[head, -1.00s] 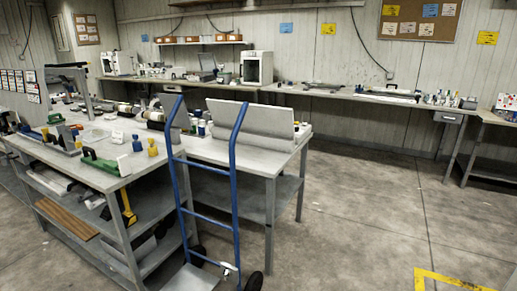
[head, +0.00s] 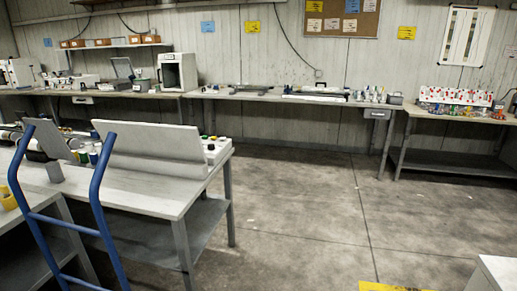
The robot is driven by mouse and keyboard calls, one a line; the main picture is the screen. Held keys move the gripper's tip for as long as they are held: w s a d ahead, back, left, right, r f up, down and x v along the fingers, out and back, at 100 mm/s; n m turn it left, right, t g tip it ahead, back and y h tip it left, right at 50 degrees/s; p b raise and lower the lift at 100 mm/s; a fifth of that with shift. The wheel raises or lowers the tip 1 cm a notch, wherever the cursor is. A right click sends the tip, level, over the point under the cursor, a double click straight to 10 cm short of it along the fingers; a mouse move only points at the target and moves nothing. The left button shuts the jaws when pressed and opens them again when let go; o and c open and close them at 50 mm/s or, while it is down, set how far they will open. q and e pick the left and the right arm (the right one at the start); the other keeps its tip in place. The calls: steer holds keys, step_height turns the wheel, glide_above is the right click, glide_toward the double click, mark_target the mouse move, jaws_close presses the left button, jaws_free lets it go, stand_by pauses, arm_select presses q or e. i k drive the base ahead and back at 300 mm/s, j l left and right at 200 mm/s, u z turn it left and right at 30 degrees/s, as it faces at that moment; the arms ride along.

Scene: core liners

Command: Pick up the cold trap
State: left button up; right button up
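I cannot make out the cold trap for certain in the head view. Many small items stand on the benches along the back wall, too small to tell apart. On the back bench (head: 235,96) there are flat trays and a group of small bottles (head: 370,95) near its right end. Neither of my grippers is in view.
A blue hand truck (head: 93,190) stands at the left, before a grey table (head: 165,198) bearing an upright pale panel (head: 155,148). A right bench (head: 455,121) holds red and white items (head: 456,96). A white surface (head: 497,272) fills the lower right corner. The middle floor is clear.

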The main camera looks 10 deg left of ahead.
mark_target(83, 88)
steer(key=i, duration=2.65)
steer(key=i+l+u, duration=0.1)
steer(key=i, duration=2.55)
steer(key=i+u, duration=0.45)
steer(key=i+l+u, duration=0.15)
steer(key=i+u, duration=0.3)
steer(key=i+j+u, duration=0.1)
steer(key=i+u, duration=0.15)
steer(key=u, duration=0.2)
steer(key=i+u, duration=0.2)
steer(key=u, duration=0.2)
steer(key=i+u, duration=0.25)
steer(key=u, duration=0.2)
steer(key=i+j+u, duration=0.1)
steer(key=i+u, duration=0.25)
steer(key=i, duration=0.2)
steer(key=i+l+u, duration=0.1)
steer(key=i+u, duration=0.2)
steer(key=i, duration=1.6)
